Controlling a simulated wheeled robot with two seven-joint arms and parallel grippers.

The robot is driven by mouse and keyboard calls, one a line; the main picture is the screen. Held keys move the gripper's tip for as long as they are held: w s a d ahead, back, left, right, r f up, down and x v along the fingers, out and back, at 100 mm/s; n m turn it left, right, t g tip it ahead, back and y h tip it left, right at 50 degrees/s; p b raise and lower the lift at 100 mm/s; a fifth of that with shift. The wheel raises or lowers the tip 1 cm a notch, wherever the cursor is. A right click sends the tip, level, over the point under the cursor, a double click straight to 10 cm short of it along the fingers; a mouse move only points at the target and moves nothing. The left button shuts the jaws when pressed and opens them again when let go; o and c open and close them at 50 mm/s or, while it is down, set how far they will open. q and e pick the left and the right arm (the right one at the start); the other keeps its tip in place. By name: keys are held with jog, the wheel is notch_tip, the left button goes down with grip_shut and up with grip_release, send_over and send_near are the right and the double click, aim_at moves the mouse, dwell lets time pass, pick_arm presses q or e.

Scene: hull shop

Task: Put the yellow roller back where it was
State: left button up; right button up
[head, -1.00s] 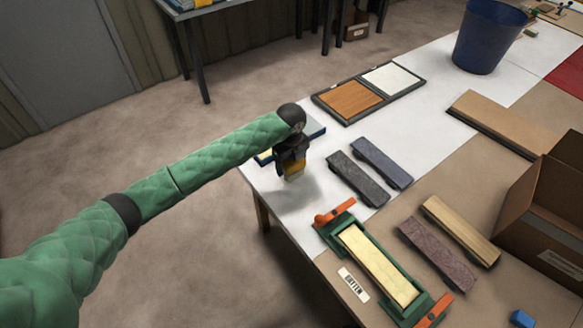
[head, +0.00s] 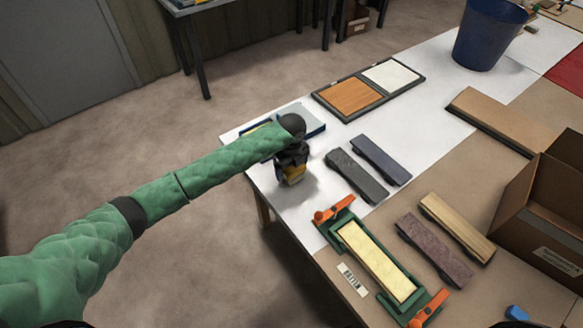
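My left gripper (head: 292,168) is above the near left corner of the white table part, pointing down. My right gripper is not in view.
Two dark sanding blocks (head: 357,176) (head: 381,159) lie right of the gripper. A green clamp frame (head: 404,304) with orange levers holds a pale yellow strip in front. A framed board (head: 318,96) lies behind, a blue bucket (head: 488,38) and cardboard box (head: 545,215) farther right.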

pick_arm(q)
jog(key=shift+o, duration=0.6)
pick_arm(e)
jog(key=shift+w+d, duration=0.1)
pick_arm(q)
jog(key=shift+r, duration=0.45)
notch_tip(320, 180, up, 11)
jog(key=b, duration=0.4)
jog(key=shift+f, duration=0.15)
jog(key=shift+r, duration=0.35)
pick_arm(e)
jog(key=w+a+r, duration=0.3)
jog(key=r, duration=0.6)
jog(key=shift+a+g, duration=0.3)
jog(key=shift+g, duration=0.1)
